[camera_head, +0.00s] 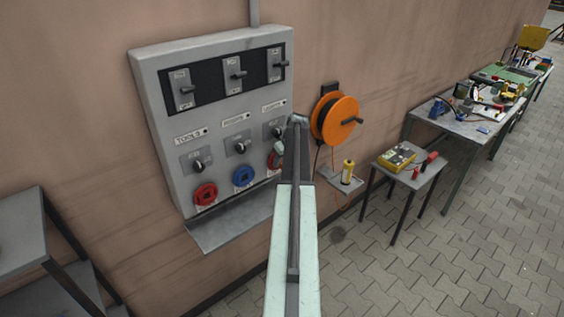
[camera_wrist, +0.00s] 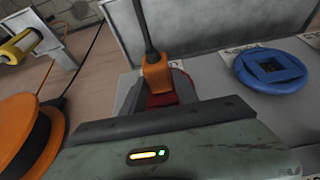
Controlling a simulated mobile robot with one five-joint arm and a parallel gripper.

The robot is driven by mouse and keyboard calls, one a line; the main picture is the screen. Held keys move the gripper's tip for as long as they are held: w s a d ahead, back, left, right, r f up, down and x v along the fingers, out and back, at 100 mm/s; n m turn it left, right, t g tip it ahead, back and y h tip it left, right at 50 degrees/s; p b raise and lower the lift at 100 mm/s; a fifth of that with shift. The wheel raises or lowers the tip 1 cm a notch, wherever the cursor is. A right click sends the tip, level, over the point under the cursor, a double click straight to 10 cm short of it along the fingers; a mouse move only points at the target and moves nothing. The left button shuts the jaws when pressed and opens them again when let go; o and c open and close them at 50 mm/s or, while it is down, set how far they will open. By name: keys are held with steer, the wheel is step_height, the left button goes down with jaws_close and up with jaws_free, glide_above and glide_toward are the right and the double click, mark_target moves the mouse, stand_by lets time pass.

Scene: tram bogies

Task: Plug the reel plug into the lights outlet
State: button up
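The outlet panel (camera_head: 165,130) on the wall carries three round outlets. The right one, under a label that seems to read LIGHTS, is the red lights outlet (camera_head: 273,162), partly hidden by my arm. My gripper (camera_head: 281,148) is right at it. In the wrist view, the orange reel plug (camera_wrist: 156,75), with a black cable, is right against the red outlet (camera_wrist: 183,88), just beyond the gripper's dark edge. I cannot tell how deep it sits. My fingertips are not clearly visible, so whether they grip the plug is unclear. The orange cable reel (camera_head: 322,112) hangs right of the panel.
A blue outlet (camera_head: 243,176) and another red outlet (camera_head: 205,194) sit left of my gripper. A metal ledge (camera_head: 230,230) juts out below. A small shelf with a yellow item (camera_head: 347,171) is under the reel. Stools and tables stand right; a rack (camera_head: 22,235) stands left.

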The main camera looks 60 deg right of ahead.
steer(key=shift+o, duration=1.4)
steer(key=shift+r, duration=0.1)
steer(key=p+v, duration=0.7)
steer(key=shift+s+r, duration=0.15)
steer(key=shift+r, duration=0.1)
